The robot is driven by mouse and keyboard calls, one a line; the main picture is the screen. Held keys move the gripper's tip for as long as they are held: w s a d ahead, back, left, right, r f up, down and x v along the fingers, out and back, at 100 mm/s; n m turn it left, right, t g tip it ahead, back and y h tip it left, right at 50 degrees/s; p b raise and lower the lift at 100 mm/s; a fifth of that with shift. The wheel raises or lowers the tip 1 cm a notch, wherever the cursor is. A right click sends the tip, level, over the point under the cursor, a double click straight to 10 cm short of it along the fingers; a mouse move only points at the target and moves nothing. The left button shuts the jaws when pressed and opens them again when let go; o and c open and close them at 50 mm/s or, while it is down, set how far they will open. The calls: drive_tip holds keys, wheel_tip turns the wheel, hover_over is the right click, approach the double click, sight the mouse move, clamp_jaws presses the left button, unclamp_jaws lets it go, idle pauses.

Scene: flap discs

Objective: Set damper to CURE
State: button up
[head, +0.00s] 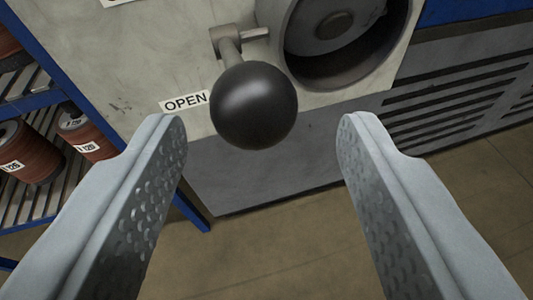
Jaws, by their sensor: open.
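The damper lever shows at the top middle, with a black ball knob (254,106) on a short metal stem (231,50). The knob hangs beside a label (185,101) that reads OPEN. A second label at the top edge is cut off and I cannot read it. No CURE label is readable. My gripper (263,130) is open and empty. Its two fingers stand wide apart on either side of the knob, and I see a gap on both sides. How far the knob is in depth from the fingertips, I cannot tell.
A round duct opening (340,45) sits right of the lever on the grey panel. A louvred grey cabinet (450,95) is at the right. A blue rack (40,100) with brown disc stacks (32,150) stands at the left. Bare floor (265,240) lies below.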

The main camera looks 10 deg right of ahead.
drive_tip(key=v, duration=1.2)
drive_tip(key=shift+d, duration=0.15)
drive_tip(key=shift+s, duration=0.15)
drive_tip(key=s+d+r+n+t+y, duration=0.1)
drive_tip(key=s+r+n+t+y, duration=0.15)
drive_tip(key=s+r, duration=2.1)
drive_tip(key=s+d+r, duration=0.1)
drive_tip(key=s+r, duration=0.3)
drive_tip(key=s, duration=1)
drive_tip(key=s+d+r+n+y, duration=0.1)
drive_tip(key=s+r, duration=0.4)
drive_tip(key=s, duration=0.9)
drive_tip(key=shift+s, duration=0.3)
drive_tip(key=shift+t, duration=0.25)
